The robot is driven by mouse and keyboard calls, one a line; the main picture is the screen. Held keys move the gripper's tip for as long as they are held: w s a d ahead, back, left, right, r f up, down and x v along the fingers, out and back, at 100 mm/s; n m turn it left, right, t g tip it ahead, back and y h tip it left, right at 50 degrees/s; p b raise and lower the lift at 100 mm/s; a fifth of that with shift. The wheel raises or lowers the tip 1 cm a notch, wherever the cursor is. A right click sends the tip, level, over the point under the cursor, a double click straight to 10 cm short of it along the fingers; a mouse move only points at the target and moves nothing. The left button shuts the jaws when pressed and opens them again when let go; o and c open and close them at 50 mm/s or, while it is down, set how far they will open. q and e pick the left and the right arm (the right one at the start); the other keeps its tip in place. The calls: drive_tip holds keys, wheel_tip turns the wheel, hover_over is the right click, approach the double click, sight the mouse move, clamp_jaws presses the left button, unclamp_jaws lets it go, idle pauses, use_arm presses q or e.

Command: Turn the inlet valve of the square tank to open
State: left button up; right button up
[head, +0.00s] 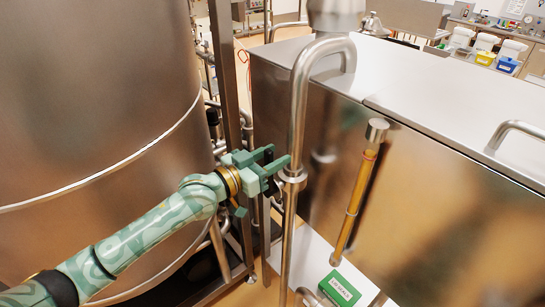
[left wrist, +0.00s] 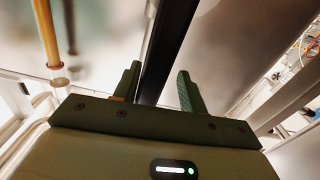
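The square tank (head: 430,190) is a large steel box on the right in the head view. A vertical steel inlet pipe (head: 297,110) runs down its near left corner, with a valve fitting (head: 292,178) partway down. A small black part, apparently the valve handle (head: 268,157), shows beside the fitting, mostly hidden by my green left gripper (head: 278,156). In the left wrist view the two fingers (left wrist: 159,70) stand apart, with a dark bar (left wrist: 168,40) running between them. Whether that bar is the handle or a post behind, and whether anything touches, I cannot tell. My right gripper is out of view.
A big round steel tank (head: 95,90) fills the left, close to my left arm. A dark post (head: 224,75) stands behind the gripper. A yellow sight tube (head: 357,190) hangs on the square tank's side. A green-labelled box (head: 339,288) sits below. Buckets (head: 484,48) stand far back.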

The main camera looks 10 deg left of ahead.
use_arm(q)
drive_tip(key=shift+s+d, duration=0.15)
drive_tip(key=shift+d, duration=0.05)
drive_tip(key=shift+s, duration=0.1)
drive_tip(key=shift+s+a+f, duration=0.1)
drive_tip(key=shift+s+a, duration=0.15)
drive_tip(key=shift+a, duration=0.05)
drive_tip(key=b+v, duration=0.2)
drive_tip(key=v, duration=1.3)
drive_tip(key=shift+s+a+b, duration=0.15)
drive_tip(key=shift+b, duration=0.15)
